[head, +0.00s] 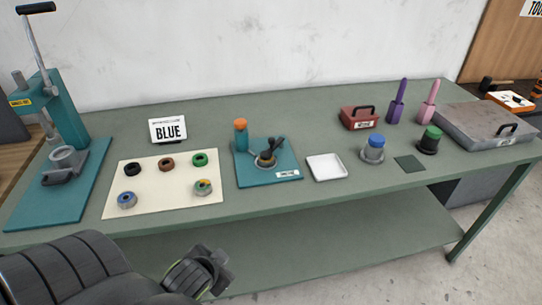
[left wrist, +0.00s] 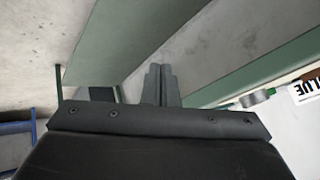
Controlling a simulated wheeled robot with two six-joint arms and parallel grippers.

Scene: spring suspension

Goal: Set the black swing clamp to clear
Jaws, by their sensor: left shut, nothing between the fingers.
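The black swing clamp (head: 273,146) sits on a small teal fixture plate (head: 249,178) near the middle of the bench. Its dark arms stand over a round brassy part (head: 265,160). The picture is too small to tell which way the clamp is set. A teal post with an orange top (head: 241,134) stands at the plate's back left. My left gripper (head: 222,258) is low, in front of the bench's front edge and apart from the clamp. In the left wrist view its fingers (left wrist: 160,85) are together and empty. My right gripper is in neither view.
A cream mat (head: 150,203) with several coloured rings lies left of the fixture, and a teal press (head: 68,115) stands beyond it. A white tray (head: 326,167) is close on the right. The bench's front edge lies between my left gripper and the fixture.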

